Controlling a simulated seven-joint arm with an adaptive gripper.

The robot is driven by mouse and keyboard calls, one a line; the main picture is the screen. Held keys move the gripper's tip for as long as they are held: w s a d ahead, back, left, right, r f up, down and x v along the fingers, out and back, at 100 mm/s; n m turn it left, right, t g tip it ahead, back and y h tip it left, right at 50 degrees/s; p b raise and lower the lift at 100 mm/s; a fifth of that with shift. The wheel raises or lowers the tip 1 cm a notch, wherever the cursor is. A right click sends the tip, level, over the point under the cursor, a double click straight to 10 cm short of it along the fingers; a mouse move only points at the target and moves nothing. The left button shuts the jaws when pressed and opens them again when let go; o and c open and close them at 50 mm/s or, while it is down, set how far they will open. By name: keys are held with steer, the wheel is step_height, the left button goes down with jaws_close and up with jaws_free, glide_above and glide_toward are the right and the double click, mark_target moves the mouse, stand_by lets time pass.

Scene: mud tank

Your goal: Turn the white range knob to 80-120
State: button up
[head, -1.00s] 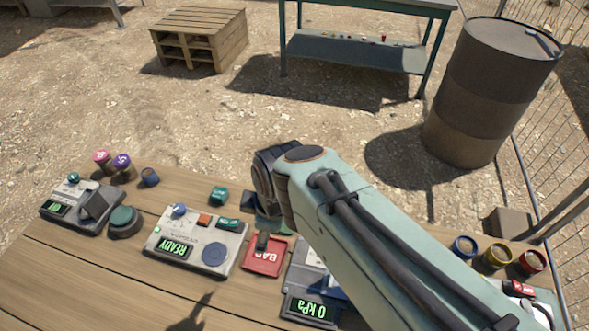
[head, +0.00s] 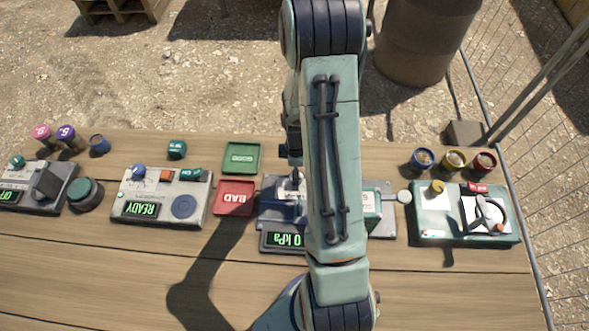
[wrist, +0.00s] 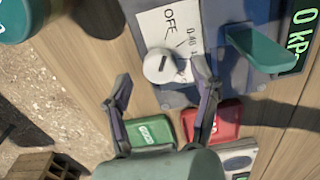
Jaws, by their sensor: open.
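The white range knob (wrist: 160,66) shows in the wrist view as a round knob with a dark pointer mark. It sits beside a white label plate (wrist: 152,25) reading "OFF" and "0-40"; other range marks are too small or hidden to read. My gripper (wrist: 163,73) is open, its two dark fingers apart on either side of the knob in the picture; contact cannot be told. In the head view my arm covers much of the grey pressure unit (head: 268,218), whose display (head: 284,240) reads 0 kPa. My gripper is mostly hidden there.
A green tray (head: 242,157) and a red "BAD" tray (head: 235,198) lie left of the unit. A teal lever (wrist: 258,48) stands close to the right finger in the wrist view. A READY box (head: 162,197) is further left; a teal-white tester (head: 430,225) stands right.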

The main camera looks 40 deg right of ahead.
steer(key=shift+f, duration=0.6)
jaws_close()
steer(key=shift+m, duration=0.3)
steer(key=m, duration=0.5)
steer(key=shift+m, duration=0.3)
steer(key=m, duration=1)
steer(key=shift+m, duration=0.4)
steer(key=m, duration=0.5)
steer(key=shift+m, duration=0.3)
